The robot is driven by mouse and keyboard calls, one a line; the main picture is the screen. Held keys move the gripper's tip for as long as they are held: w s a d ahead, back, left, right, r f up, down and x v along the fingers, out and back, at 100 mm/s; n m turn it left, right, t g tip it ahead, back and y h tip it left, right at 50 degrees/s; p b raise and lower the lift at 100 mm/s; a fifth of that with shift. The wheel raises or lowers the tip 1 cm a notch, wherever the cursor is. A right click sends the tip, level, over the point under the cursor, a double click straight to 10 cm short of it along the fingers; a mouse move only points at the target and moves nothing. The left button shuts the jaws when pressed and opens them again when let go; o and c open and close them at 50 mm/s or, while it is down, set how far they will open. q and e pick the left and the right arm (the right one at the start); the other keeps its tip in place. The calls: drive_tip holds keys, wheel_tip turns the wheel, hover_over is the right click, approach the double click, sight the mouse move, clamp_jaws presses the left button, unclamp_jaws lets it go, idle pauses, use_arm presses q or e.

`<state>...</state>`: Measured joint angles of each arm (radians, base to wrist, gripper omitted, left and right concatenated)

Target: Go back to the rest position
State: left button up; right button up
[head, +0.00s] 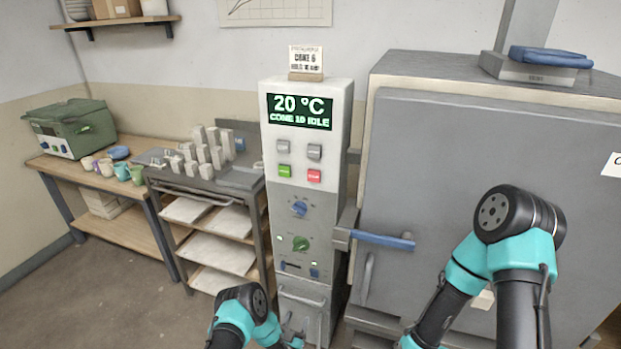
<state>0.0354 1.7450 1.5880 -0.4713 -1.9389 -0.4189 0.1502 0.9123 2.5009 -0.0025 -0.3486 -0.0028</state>
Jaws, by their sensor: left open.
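My left arm comes in at the bottom, left of centre, with its black and teal joint in front of the controller's lower part. My left gripper (297,326) shows only as small grey parts beside the teal link, low in front of the controller panel. It is open, and I see nothing held in it. My right arm rises at the lower right in front of the kiln door and bends back down. Its gripper is out of the picture. The controller column (308,200) stands upright and its display (299,111) reads 20 °C, CONE 10 IDLE.
The grey kiln (480,150) fills the right side, its door shut, with a blue handle (382,240) sticking out. A rack with pale shelves (215,253) stands left of the controller. A wooden bench (60,165) holds several cups and a green machine (68,128). The floor at lower left is clear.

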use_arm(q)
drive_tip(key=s+a+r+n+g+y, duration=0.1)
drive_tip(key=s+a+r+g, duration=0.15)
drive_tip(key=a+g, duration=0.3)
drive_tip(key=s+a+r+n+g+y, duration=0.1)
drive_tip(key=s+a+g, duration=0.3)
drive_tip(key=a+g, duration=0.15)
drive_tip(key=s+a+r+n+g, duration=0.1)
drive_tip(key=s+a+r+g, duration=0.1)
drive_tip(key=s, duration=0.5)
drive_tip(key=s+a+r+n+g, duration=0.1)
drive_tip(key=s+r+g, duration=0.3)
drive_tip(key=s, duration=0.3)
drive_tip(key=s+a+r+n+g, duration=0.1)
drive_tip(key=s+a+r+g, duration=0.1)
drive_tip(key=s, duration=0.5)
drive_tip(key=shift+s+a+r+g+y, duration=0.15)
drive_tip(key=shift+a+r+g+y, duration=0.15)
drive_tip(key=shift+r+g+y, duration=0.15)
